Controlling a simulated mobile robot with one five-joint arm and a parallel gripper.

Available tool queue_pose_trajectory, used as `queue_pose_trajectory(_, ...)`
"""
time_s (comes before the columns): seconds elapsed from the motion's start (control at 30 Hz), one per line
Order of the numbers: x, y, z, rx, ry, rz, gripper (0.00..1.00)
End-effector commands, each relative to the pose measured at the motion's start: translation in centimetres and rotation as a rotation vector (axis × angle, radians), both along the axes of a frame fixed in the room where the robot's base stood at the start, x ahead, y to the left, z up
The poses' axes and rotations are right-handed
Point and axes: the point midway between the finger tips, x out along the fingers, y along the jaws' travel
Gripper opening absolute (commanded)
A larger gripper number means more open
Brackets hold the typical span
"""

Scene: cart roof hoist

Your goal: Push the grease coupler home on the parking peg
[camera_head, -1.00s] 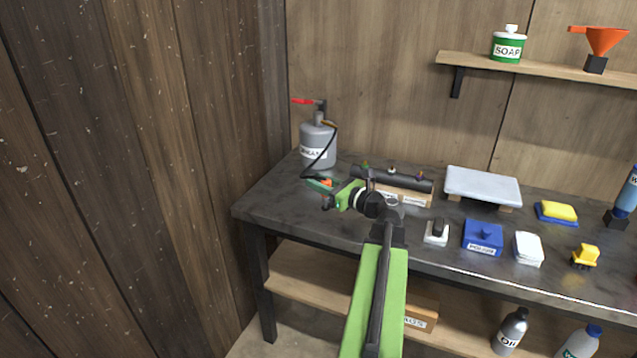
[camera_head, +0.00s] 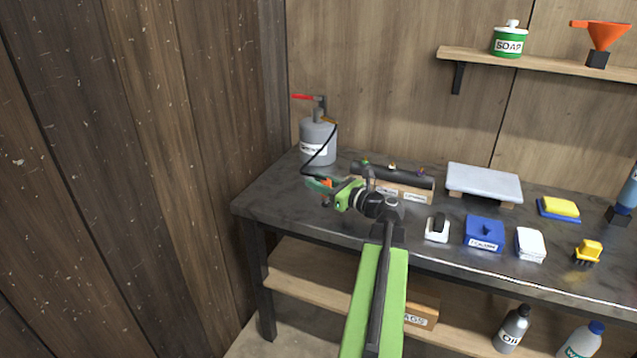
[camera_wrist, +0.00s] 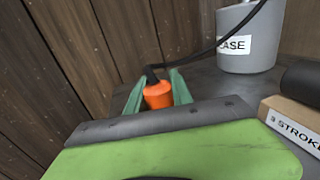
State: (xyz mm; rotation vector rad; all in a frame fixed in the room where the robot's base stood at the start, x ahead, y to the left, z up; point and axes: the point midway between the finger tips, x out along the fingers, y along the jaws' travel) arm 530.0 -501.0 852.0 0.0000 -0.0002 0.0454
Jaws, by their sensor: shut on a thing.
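The grease coupler (camera_wrist: 158,95) is an orange cylinder with a dark hose end, seen between the two green fingers of my gripper (camera_wrist: 160,88) in the wrist view. My gripper is shut on it. In the head view my gripper (camera_head: 325,184) is at the left part of the bench, just in front of the grey grease can (camera_head: 318,142), and a bit of the orange coupler (camera_head: 328,183) shows. A black hose (camera_head: 333,140) runs from the can's top down to the coupler. I cannot make out the parking peg in either view.
A black tube (camera_head: 398,179) on a labelled wooden block lies right of my gripper. A grey slab (camera_head: 484,182), a blue block (camera_head: 484,233) and small items stand further right on the bench (camera_head: 290,205). A wooden wall is to the left.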

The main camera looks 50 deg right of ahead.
Motion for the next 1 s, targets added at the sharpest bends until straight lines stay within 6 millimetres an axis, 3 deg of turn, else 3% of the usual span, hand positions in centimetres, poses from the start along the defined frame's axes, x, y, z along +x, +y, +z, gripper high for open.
queue_pose_trajectory(0.5,0.0,0.0,-1.4,0.0,0.0,0.0,0.0)
queue_pose_trajectory(0.53,0.0,0.0,-1.3,0.0,0.0,0.0,0.3)
queue_pose_trajectory(0.7,0.0,0.0,-1.3,0.0,0.0,0.0,0.52)
queue_pose_trajectory(1.0,-0.1,0.0,-1.3,0.0,0.0,-0.001,0.53)
